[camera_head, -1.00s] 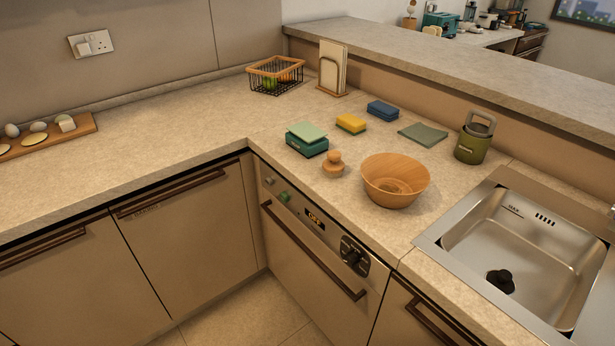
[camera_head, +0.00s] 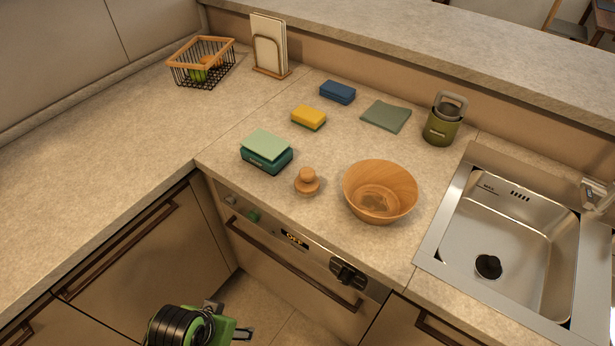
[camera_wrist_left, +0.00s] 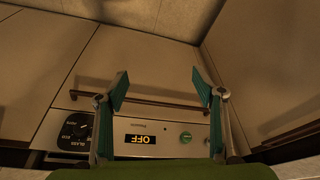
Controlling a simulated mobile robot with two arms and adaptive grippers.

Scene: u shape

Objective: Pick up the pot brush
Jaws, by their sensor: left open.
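The pot brush (camera_head: 307,181), a small round wooden brush with a knob on top, stands upright on the counter. It is between the teal scale-like box (camera_head: 266,158) and the wooden bowl (camera_head: 380,200). My left gripper (camera_head: 244,333) is at the bottom of the head view, low in front of the cabinets and well below the brush. In the left wrist view it is open and empty (camera_wrist_left: 157,88), facing the appliance front with the OFF display. The brush is not in the left wrist view. My right gripper is not in view.
A yellow sponge (camera_head: 309,117), blue sponge (camera_head: 337,92), green cloth (camera_head: 386,116) and green canister (camera_head: 443,120) stand behind the brush. The sink (camera_head: 520,240) is at right. The counter edge and appliance handle (camera_head: 290,265) lie between gripper and brush.

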